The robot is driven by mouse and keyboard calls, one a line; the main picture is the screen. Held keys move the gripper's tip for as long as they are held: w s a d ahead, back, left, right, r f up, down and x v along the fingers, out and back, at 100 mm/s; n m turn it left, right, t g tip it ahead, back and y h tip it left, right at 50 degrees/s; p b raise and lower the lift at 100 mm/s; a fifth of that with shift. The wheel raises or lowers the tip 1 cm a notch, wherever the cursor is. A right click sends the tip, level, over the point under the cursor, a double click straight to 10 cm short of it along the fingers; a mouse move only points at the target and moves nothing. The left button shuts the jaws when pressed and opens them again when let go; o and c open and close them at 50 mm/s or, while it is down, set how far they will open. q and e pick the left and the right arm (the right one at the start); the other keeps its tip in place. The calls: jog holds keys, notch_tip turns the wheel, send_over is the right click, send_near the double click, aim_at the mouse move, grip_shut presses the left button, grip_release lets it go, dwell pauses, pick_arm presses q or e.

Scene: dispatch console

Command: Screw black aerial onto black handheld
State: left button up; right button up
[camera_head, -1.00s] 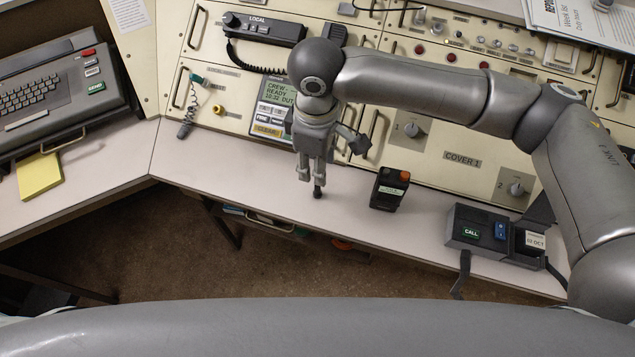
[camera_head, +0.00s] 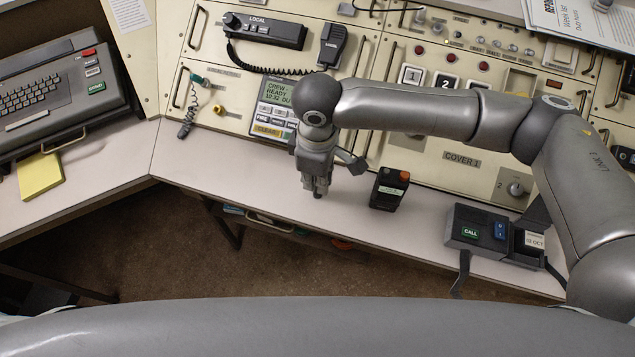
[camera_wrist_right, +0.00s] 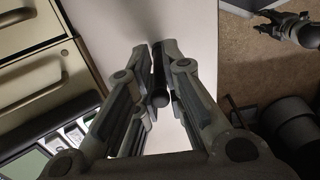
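The black handheld (camera_head: 389,188) stands on the desk with a small green display and an orange knob on top. My right gripper (camera_head: 316,190) is to its left, low at the desk. In the wrist view its fingers (camera_wrist_right: 158,72) are closed in around the black aerial (camera_wrist_right: 158,80), a slim upright rod with a round tip towards the camera. No clear gap shows beside the rod. In the head view the gripper hides the aerial. What looks like my left gripper (camera_wrist_right: 264,21) shows at the wrist view's top right, over the floor; its finger opening is unclear.
The desk (camera_head: 230,165) is clear between the gripper and the handheld. A call box (camera_head: 490,237) stands to the right of the handheld. The console panel (camera_head: 225,85) rises behind, with a corded microphone (camera_head: 331,45). The front desk edge is close to the gripper.

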grip_shut()
jog(key=shift+r, duration=0.5)
notch_tip(320, 180, up, 3)
jog(key=shift+s+a+f, duration=0.1)
jog(key=shift+f, duration=0.1)
jog(key=s+a+r, duration=0.4)
jog(key=s+r, duration=0.5)
jog(key=s, duration=0.4)
jog(key=shift+r, duration=0.2)
